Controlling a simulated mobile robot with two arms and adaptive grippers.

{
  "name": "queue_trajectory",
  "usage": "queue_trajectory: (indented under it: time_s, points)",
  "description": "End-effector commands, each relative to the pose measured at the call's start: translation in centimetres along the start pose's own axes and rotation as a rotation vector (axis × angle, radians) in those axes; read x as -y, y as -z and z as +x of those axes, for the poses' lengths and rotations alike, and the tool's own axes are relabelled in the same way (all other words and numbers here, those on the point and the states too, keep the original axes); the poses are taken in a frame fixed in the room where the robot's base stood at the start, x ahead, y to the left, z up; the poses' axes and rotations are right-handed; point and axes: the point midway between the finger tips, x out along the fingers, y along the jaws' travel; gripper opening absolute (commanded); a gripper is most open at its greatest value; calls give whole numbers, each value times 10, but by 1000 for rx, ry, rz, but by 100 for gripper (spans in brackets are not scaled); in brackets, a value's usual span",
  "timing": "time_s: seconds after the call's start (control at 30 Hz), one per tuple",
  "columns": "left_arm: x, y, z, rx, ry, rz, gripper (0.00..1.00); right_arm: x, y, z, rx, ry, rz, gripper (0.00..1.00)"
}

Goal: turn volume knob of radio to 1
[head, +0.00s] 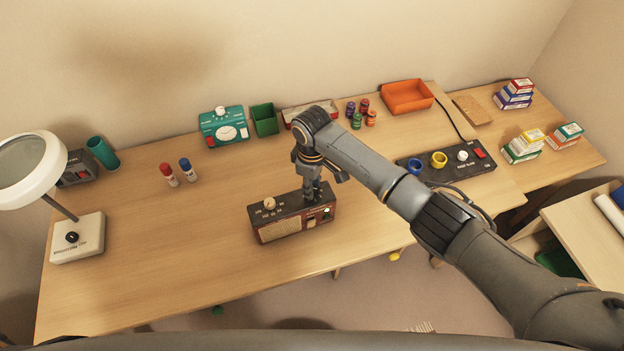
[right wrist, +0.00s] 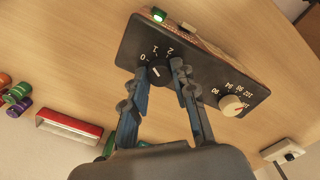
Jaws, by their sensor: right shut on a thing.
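The radio (head: 280,231) is a brown wooden box with a dark top, standing on the desk near its front edge. My right gripper (head: 313,197) comes down from above onto the right part of its top. In the right wrist view, the right gripper's blue-grey fingers (right wrist: 163,75) are shut on the black volume knob (right wrist: 158,70), one on each side. The marks 0, 1 and 2 show around this knob. Its exact pointer setting is hard to read. A cream tuning knob (right wrist: 230,104) stands free at the other end. My left gripper is not in view.
A lamp (head: 78,238) stands at the left. A black panel with knobs (head: 447,163) lies to the right. The desk left of the radio is clear.

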Motion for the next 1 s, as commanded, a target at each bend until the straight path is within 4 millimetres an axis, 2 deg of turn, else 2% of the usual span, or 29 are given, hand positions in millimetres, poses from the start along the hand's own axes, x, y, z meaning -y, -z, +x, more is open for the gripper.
queue_trajectory:
  time_s: [0.1,0.43,1.0]
  points:
    - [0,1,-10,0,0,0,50,1,0,-3,-1,2,86,0]
    - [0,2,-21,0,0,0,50,0,0,-2,-1,0,252,0]
    - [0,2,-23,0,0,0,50,0,0,0,-1,-1,298,0]
